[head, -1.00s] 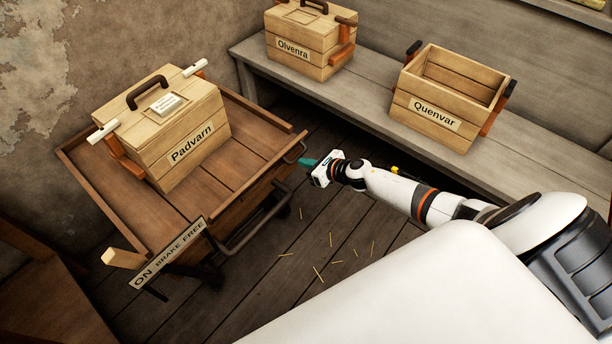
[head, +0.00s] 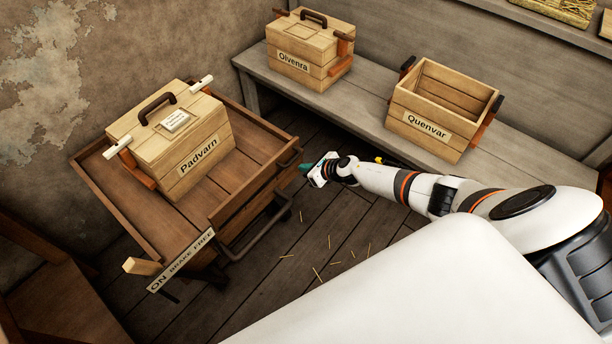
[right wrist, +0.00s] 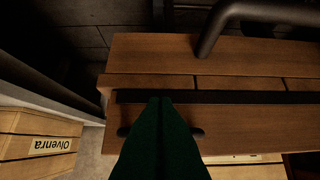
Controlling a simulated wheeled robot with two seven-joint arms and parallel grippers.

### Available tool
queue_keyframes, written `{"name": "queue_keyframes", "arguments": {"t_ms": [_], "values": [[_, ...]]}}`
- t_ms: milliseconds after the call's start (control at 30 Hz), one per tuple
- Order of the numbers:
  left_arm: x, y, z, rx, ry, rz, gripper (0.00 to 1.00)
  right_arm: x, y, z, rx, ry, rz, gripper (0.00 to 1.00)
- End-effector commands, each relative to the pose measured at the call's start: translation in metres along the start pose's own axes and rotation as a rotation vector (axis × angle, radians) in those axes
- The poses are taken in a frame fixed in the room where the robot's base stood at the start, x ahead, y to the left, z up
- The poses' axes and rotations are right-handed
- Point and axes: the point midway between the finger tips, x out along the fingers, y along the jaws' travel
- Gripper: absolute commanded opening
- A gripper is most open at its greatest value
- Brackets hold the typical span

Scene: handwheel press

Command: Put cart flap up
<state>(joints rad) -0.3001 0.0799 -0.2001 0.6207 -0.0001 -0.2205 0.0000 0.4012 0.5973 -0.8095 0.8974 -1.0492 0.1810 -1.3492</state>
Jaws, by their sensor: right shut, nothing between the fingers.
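The wooden cart (head: 108,213) stands at left in the head view. In the right wrist view the shut fingers (right wrist: 160,100) lie in front of cart planks (right wrist: 245,130) with a dark strip; contact is unclear. A dark fitting is partly hidden behind them. My left gripper is out of view.
The Padvarn crate (head: 180,150) sits on the cart. A dark tubular bar (head: 262,236) projects low from the cart's near side. The sign reading ON, BRAKE FREE (head: 182,260) is at its front corner. A bench (head: 350,112) holds the Olvenra (head: 300,65) and Quenvar (head: 425,125) crates.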

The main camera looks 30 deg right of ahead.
Motion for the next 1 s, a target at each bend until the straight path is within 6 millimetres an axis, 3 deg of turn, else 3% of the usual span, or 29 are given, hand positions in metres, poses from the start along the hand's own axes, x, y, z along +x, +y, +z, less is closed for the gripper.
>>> {"name": "queue_keyframes", "arguments": {"t_ms": [1000], "values": [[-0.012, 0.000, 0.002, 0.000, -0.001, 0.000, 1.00, 0.005, 0.001, -0.032, -0.001, 0.000, 0.000, 0.00]]}}
